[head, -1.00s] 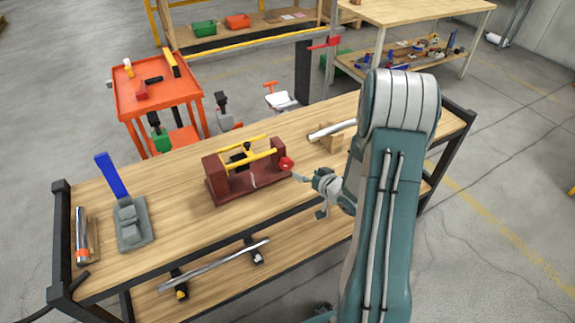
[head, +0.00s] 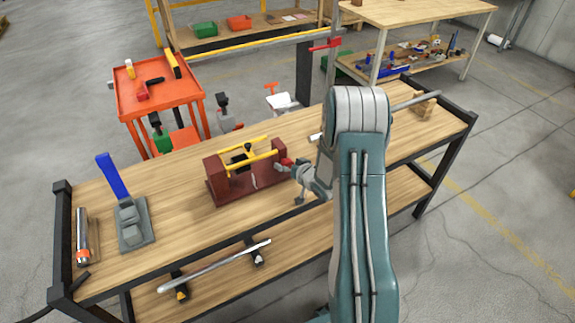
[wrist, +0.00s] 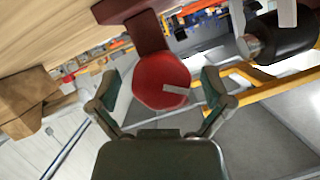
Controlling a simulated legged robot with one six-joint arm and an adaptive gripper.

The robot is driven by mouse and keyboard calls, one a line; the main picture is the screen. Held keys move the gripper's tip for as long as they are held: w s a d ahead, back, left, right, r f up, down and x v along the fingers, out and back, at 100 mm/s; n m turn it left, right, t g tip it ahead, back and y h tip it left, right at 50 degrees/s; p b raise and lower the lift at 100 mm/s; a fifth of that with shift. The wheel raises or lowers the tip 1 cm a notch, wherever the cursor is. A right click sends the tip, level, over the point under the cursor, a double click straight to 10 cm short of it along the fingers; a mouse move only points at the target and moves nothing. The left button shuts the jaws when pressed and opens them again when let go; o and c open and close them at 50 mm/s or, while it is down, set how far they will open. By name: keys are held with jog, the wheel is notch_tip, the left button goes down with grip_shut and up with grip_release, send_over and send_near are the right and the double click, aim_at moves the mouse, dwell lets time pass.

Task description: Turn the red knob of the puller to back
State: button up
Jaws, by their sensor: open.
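The puller (head: 245,172) is a dark red frame with yellow bars, standing on the wooden workbench. Its red knob (head: 284,162) is at the right end, partly hidden by my gripper (head: 294,168) in the head view. In the wrist view the red knob (wrist: 161,80) is a round disc with a pale mark pointing right. My gripper (wrist: 160,92) is open, with one finger on each side of the knob. The knob lies between or just beyond the fingertips; I cannot tell whether they touch it.
A blue-handled grey tool (head: 128,215) stands at the bench's left. A metal rod on a wooden block (head: 424,106) lies at the right, behind my arm. An orange cart (head: 155,90) stands behind the bench. The bench front before the puller is clear.

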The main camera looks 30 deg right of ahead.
jog(key=shift+c, duration=0.3)
jog(key=c, duration=1.1)
jog(key=shift+n, duration=0.3)
jog(key=n+h, duration=0.2)
jog(key=n, duration=0.1)
jog(key=shift+a+r+h, duration=0.1)
jog(key=shift+h, duration=0.2)
jog(key=n+h, duration=0.2)
jog(key=n, duration=0.1)
jog(key=shift+a+n+t+h, duration=0.1)
jog(key=shift+n+t+h, duration=0.2)
jog(key=shift+n, duration=0.1)
jog(key=n+h, duration=0.2)
jog(key=n, duration=0.2)
jog(key=shift+t, duration=0.4)
jog(key=n, duration=0.2)
jog(key=n+t+h, duration=0.1)
jog(key=n, duration=0.1)
jog(key=shift+f+t, duration=0.2)
jog(key=shift+t, duration=0.1)
jog(key=shift+a+n, duration=0.1)
jog(key=shift+n, duration=0.3)
